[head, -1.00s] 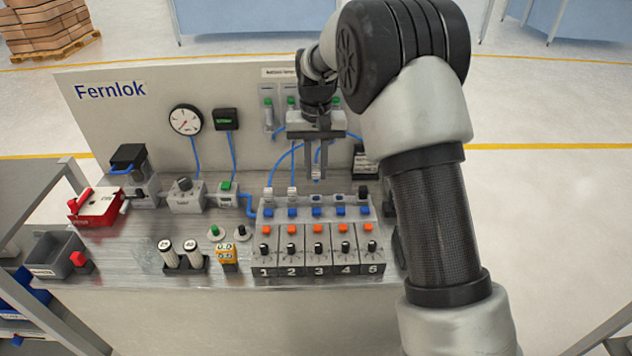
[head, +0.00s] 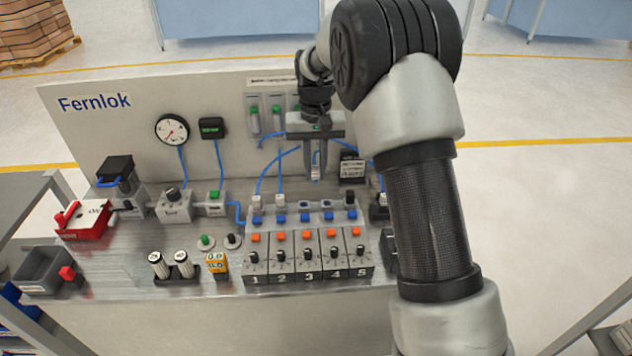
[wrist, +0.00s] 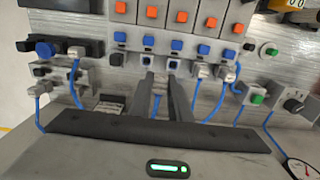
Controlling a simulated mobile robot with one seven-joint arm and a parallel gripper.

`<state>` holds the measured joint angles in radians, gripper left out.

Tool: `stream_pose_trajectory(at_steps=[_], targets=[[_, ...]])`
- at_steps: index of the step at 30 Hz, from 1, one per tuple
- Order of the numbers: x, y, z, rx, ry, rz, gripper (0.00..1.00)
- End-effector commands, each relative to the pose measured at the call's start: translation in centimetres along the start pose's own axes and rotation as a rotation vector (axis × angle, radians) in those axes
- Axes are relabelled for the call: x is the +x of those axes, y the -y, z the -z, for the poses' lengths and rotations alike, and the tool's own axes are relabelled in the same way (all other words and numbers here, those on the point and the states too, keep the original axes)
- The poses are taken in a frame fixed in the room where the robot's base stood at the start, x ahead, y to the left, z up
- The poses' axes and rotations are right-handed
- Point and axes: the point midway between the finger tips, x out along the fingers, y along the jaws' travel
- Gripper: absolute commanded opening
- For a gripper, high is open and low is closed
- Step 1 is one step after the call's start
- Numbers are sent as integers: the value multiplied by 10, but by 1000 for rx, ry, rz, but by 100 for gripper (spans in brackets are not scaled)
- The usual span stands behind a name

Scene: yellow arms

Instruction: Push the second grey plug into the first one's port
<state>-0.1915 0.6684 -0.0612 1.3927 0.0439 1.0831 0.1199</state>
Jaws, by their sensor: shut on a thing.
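My gripper (head: 316,176) is shut on a small pale grey plug (head: 316,172) on a blue hose, behind and above the valve row. In the wrist view my gripper (wrist: 163,82) points at the row, near two open-looking ports, the one at station 3 (wrist: 173,64) and the one at station 4 (wrist: 147,60). The held plug is hardly visible between the fingers there. Two grey plugs with blue hoses sit at station 1 (head: 257,203) and station 2 (head: 281,202); both show in the wrist view. A black piece (head: 350,198) sits at station 5. The held plug looks apart from the ports.
The valve row has blue buttons (head: 304,217), orange buttons (head: 308,235) and black knobs. The back panel (head: 90,130) stands behind my gripper. Blue hoses (head: 287,157) loop around it. A dark labelled block (head: 352,170) stands close on the right.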

Motion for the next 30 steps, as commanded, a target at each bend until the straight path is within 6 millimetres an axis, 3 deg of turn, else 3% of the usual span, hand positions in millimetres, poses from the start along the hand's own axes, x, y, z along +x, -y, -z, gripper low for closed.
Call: stream_pose_trajectory(at_steps=[3, 6, 22, 30], targets=[[5, -23, -2, 2, 2, -1, 0], [13, -31, -2, 0, 1, -1, 0], [60, -31, -2, -1, 0, -1, 0], [69, -31, -2, -1, -1, -1, 0]])
